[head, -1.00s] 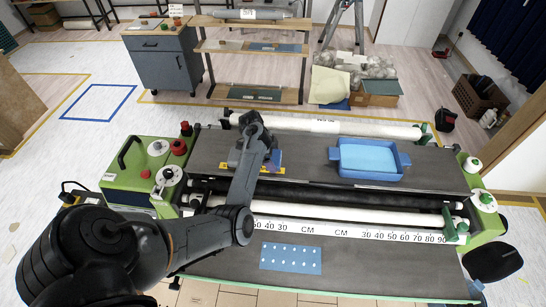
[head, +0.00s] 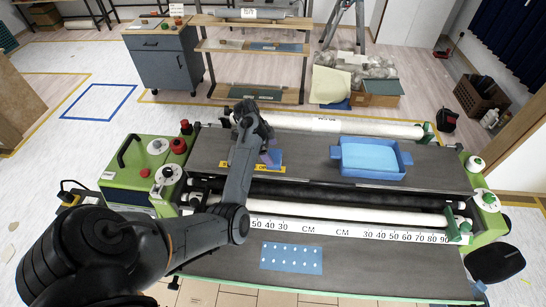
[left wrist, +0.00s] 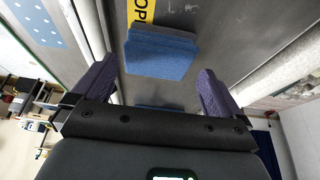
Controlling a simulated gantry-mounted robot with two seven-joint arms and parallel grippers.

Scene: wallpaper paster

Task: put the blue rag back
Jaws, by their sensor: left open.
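The blue rag (head: 277,157) looks like a small folded blue pad. It lies on the dark upper bed of the machine, left of the middle, by a yellow label. In the left wrist view the rag (left wrist: 160,54) shows ahead of my left gripper (left wrist: 155,76), roughly between its two spread purple fingers and touching neither. In the head view my left gripper (head: 267,153) is over the bed beside the rag and partly hides it. The gripper is open and empty. My right gripper is not in view.
A blue tray (head: 370,171) holding light blue liquid sits on the bed to the right. A dotted blue sheet (head: 291,258) lies on the front surface. A white ruler bar (head: 340,231) and white rollers cross the machine. The bed between rag and tray is clear.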

